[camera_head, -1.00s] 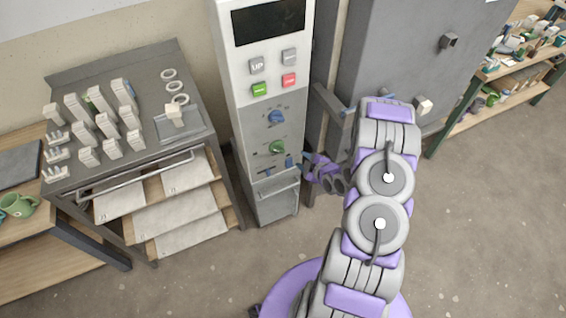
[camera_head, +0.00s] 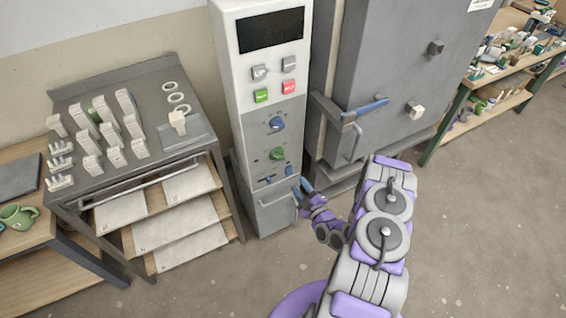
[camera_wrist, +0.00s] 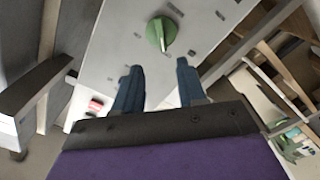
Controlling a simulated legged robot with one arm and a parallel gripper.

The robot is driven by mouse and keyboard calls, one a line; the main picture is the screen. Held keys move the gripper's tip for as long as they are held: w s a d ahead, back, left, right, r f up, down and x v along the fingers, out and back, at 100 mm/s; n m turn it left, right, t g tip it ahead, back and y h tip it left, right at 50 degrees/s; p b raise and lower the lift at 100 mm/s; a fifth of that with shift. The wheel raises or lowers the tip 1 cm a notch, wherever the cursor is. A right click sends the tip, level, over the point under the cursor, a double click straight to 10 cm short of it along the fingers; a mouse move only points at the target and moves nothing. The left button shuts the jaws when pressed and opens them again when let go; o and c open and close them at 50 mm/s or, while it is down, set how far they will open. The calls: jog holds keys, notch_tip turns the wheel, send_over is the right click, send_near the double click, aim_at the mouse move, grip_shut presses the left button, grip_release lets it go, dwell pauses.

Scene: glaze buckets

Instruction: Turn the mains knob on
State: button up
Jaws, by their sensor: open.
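The tall white control cabinet (camera_head: 227,65) carries a grey panel with a blue knob (camera_head: 277,124) above a green knob (camera_head: 277,154). Small blue switches (camera_head: 267,179) sit lower on the panel. I cannot read which control is labelled mains. My gripper (camera_head: 302,186) is open and empty, to the lower right of the green knob, with its blue fingers toward the cabinet. In the wrist view the green knob (camera_wrist: 161,33) lies beyond the gap between the two fingers (camera_wrist: 158,75), apart from them. Its pointer ridge shows along its face.
The grey kiln (camera_head: 388,70) with a blue-handled latch (camera_head: 365,107) stands right of the cabinet. A metal-topped rack (camera_head: 80,95) with test pieces is at the left. A cabinet handle (camera_head: 276,200) is below the panel. Open floor (camera_head: 470,240) lies to the right.

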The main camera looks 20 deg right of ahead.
aim_at(281, 158)
jog(key=w+b, duration=0.3)
jog(key=w, duration=1.1)
jog(key=shift+w+a+b, duration=0.3)
jog(key=shift+a+b, duration=0.05)
jog(key=shift+d, duration=0.1)
grip_shut()
